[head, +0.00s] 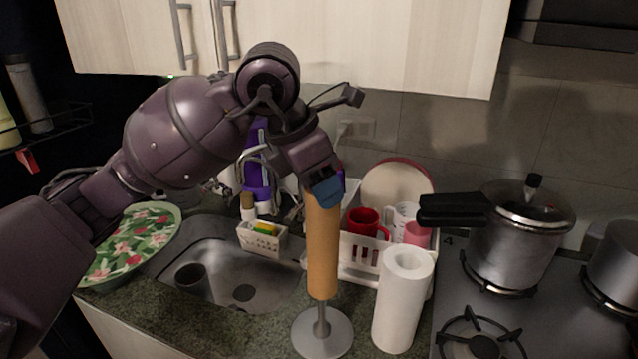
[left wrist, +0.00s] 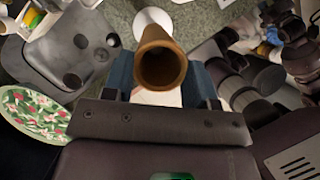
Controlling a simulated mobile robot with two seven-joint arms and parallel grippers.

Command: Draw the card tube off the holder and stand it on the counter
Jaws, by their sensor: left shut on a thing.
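The brown card tube (head: 322,250) is upright, over the holder (head: 322,336), a grey round base with a thin rod. A short length of rod shows between the tube's lower end and the base; whether the rod reaches further up inside is hidden. My left gripper (head: 325,188) is shut on the tube's upper end, its blue pad against it. In the left wrist view the tube (left wrist: 162,68) sits between the blue fingers, its open top towards the camera, and the holder's base (left wrist: 152,20) shows beyond it. My right gripper is not in view.
A white paper roll (head: 402,305) stands on the counter just right of the holder. A dish rack (head: 350,262) with mugs is behind. The sink (head: 243,282) is left, with green counter (head: 245,328) bare in front. A stove with a pressure cooker (head: 520,240) is right.

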